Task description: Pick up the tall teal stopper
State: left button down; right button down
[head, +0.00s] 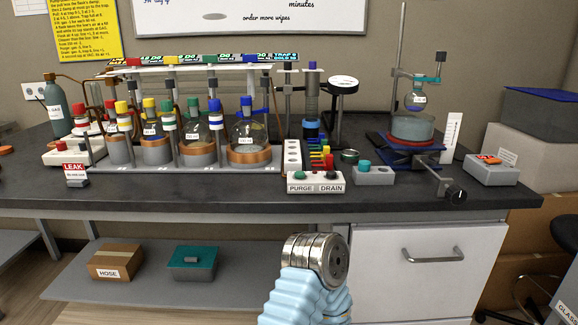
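I cannot single out a tall teal stopper with certainty. A small teal cylinder (364,167) stands on a grey block (374,177) near the front of the bench, right of centre. A green stopper (193,103) tops one of the flasks in the rack on the left; its hue is close to teal. Part of my arm, a metal joint with a pale blue ribbed sleeve, shows at the bottom centre, below the bench front. No fingers of either gripper show.
The dark bench (230,192) carries the flask rack, a purge and drain box (315,185), a stand with a blue jack (405,150) and a small grey box (491,171). A drawer handle (433,255) juts out below. The front strip of the bench is mostly clear.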

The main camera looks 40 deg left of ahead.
aim_at(364, 165)
jog(key=u, duration=1)
